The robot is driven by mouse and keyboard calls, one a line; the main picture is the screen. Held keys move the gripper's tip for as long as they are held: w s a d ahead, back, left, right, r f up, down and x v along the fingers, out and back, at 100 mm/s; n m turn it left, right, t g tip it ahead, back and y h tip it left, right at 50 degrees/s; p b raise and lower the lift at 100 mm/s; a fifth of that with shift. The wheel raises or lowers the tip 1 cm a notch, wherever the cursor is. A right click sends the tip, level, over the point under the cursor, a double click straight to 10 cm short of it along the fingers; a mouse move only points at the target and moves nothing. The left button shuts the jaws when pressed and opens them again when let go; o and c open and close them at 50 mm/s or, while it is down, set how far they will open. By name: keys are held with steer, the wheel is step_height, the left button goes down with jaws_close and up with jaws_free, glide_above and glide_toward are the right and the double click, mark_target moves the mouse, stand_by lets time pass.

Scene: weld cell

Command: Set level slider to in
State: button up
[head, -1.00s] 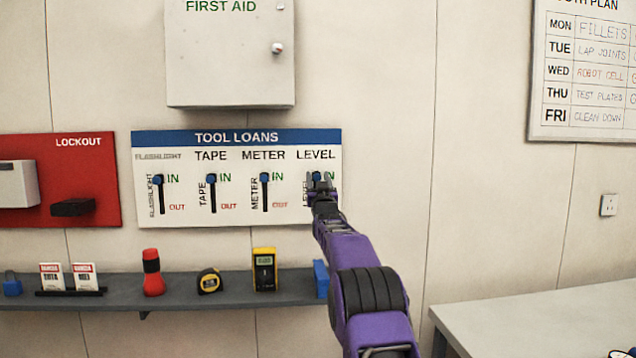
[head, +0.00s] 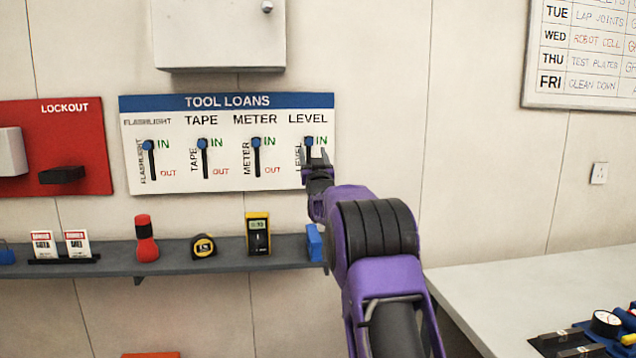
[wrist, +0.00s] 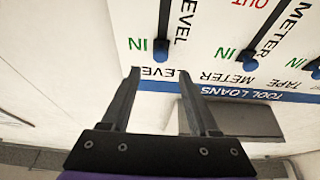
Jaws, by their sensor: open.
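The tool loans board (head: 225,185) hangs on the wall with slots side by side. The level slider's blue knob (head: 309,142) is at the top of its slot, beside the green IN. It also shows in the wrist view (wrist: 161,54), at the IN end of the black slot. My gripper (head: 317,157) is just below and in front of this knob, hiding the lower slot in the head view. In the wrist view my gripper (wrist: 159,72) is open, with nothing between its fingers. The knob lies just beyond the fingertips, roughly between them; I see no clear contact.
The flashlight (head: 148,145), tape (head: 202,143) and meter (head: 256,142) knobs also sit at IN. A shelf (head: 180,262) with tools is below. The first aid cabinet (head: 220,35) is above. A white table (head: 520,290) is at lower right.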

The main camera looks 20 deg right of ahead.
steer(key=b+v, duration=0.1)
steer(key=v, duration=1)
steer(key=shift+s+b, duration=0.2)
steer(key=shift+b, duration=0.1)
steer(key=shift+a, duration=0.1)
